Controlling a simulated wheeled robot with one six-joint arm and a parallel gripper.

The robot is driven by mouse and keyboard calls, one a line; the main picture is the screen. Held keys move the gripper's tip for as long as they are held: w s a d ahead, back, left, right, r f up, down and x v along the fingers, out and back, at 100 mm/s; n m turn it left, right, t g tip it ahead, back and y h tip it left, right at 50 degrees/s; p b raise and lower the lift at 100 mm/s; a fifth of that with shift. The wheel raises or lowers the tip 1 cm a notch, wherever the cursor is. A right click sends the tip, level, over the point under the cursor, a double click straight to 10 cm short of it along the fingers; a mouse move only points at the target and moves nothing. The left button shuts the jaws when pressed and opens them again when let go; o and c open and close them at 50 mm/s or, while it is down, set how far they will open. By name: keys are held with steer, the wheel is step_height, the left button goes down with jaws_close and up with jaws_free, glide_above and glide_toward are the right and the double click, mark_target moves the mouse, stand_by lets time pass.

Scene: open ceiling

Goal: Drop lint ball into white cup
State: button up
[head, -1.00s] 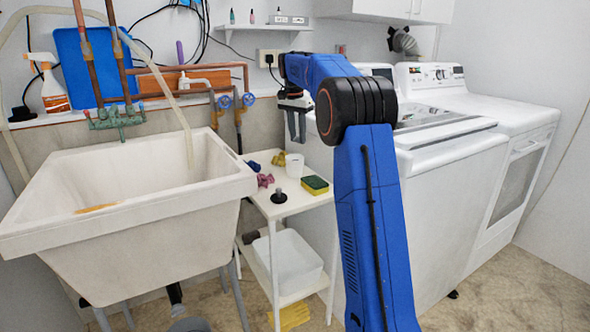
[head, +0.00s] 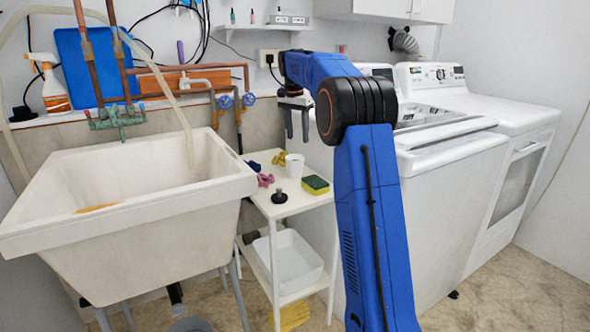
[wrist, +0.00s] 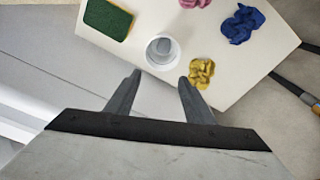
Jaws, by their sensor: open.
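The white cup (head: 294,165) stands upright on the small white side table. It also shows in the wrist view (wrist: 149,55), seen from above. Something pale grey (wrist: 163,46) shows inside the cup; I cannot tell whether it is the lint ball or the cup's own inside. My gripper (head: 297,138) is above the table, near the cup. In the wrist view my gripper (wrist: 160,76) is open with nothing between its fingers, and the cup lies just beyond the fingertips. I see no lint ball elsewhere that I can name for sure.
On the table (head: 300,204) are a yellow crumpled piece (head: 279,158), a pink one (head: 265,180), a blue one (head: 253,165), a black stopper (head: 279,197) and a green-yellow sponge (head: 316,185). The sink (head: 140,215) stands left, the washer (head: 450,190) right.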

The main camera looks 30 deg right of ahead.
step_height(320, 180, up, 16)
steer(key=a, duration=0.1)
steer(key=shift+s+a, duration=0.4)
steer(key=shift+s, duration=0.05)
stand_by(0.3)
steer(key=s+a+f+n+t, duration=0.15)
steer(key=s+a, duration=0.25)
steer(key=s, duration=0.4)
steer(key=s+a+f+n, duration=0.25)
steer(key=s+a, duration=0.25)
steer(key=s, duration=0.4)
steer(key=s+a+f+n+t, duration=0.1)
steer(key=s+a+n, duration=0.25)
steer(key=s, duration=0.45)
steer(key=s+a+f+n+t, duration=0.1)
steer(key=s+a+f+n, duration=0.1)
steer(key=s+f, duration=1.1)
steer(key=s+a+f+n+y, duration=0.1)
steer(key=s+a+f+n, duration=0.2)
steer(key=s+f, duration=1)
steer(key=shift+s+a+n+t, duration=0.25)
steer(key=shift+a+n+t, duration=0.1)
steer(key=shift+a, duration=0.9)
